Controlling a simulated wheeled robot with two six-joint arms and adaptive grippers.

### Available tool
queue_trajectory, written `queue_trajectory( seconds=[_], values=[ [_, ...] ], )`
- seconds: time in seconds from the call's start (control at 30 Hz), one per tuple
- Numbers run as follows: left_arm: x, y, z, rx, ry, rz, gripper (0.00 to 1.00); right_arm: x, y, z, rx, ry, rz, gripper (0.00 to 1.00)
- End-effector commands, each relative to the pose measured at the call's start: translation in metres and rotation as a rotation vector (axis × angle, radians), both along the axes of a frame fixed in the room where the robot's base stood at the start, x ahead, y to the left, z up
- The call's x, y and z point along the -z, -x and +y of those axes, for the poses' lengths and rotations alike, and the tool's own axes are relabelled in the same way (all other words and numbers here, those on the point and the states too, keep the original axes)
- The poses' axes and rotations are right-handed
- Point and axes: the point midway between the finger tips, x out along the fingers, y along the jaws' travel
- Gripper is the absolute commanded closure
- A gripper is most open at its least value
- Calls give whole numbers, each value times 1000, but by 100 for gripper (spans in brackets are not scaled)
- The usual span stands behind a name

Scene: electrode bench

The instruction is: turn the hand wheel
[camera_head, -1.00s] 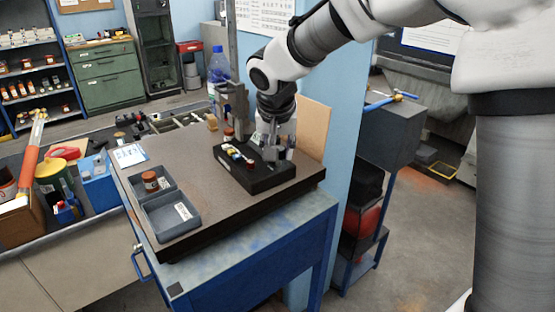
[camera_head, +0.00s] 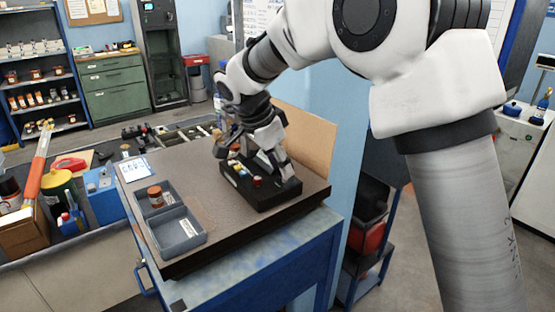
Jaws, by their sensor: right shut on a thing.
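A black block fixture (camera_head: 276,196) lies on the brown bench top (camera_head: 215,210), with small coloured parts and a red knob (camera_head: 257,182) on its upper face. My right gripper (camera_head: 286,174) comes down from the upper right and sits tilted at the block's right end. It is shut on a small part there, which looks to be the hand wheel. My fingers hide most of that part, so its shape and turn angle cannot be told. My left gripper is not in view.
A grey two-part tray (camera_head: 205,238) with a brown-capped jar (camera_head: 155,196) stands on the bench's left side. A tan board (camera_head: 308,138) stands upright behind the block. A white card (camera_head: 134,169) lies at the far left corner.

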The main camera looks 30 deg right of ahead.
Motion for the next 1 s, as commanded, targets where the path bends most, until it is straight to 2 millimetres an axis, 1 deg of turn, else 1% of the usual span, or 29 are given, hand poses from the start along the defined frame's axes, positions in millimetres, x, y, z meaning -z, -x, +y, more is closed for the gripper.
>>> queue_trajectory(
  seconds=[0.03,0.2,0.4,0.63,0.97,1.0],
  values=[
    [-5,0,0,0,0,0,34,0,3,-1,38,2,15,99],
    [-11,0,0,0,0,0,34,1,2,-1,149,1,17,99],
    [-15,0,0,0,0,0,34,3,3,-1,233,0,18,99],
    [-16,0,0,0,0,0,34,5,3,-1,270,0,20,99],
    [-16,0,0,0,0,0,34,6,3,0,272,-1,22,99],
    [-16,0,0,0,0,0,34,6,3,0,272,-1,22,61]
  ],
)
